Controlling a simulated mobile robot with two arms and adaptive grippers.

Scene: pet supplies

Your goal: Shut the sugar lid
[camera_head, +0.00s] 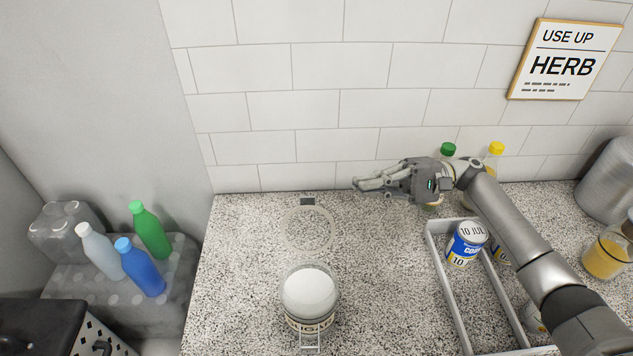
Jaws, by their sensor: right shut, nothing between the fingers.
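A glass jar (310,322) filled with white sugar stands on the speckled counter at the bottom centre, with a partly readable label on its front. Its clear round lid (308,231) is open, swung to the back of the jar, with a small dark tab at its far edge. My right gripper (358,186) is shut and empty. It is behind and to the right of the lid, near the tiled wall, pointing left and apart from the lid. My left gripper is not in view.
A grey tray (449,284) with cans, including a blue one (466,246), stands right of the jar under my right arm. Bottles with green (448,149) and yellow (496,148) caps stand behind my right gripper. Counter left of the jar is clear.

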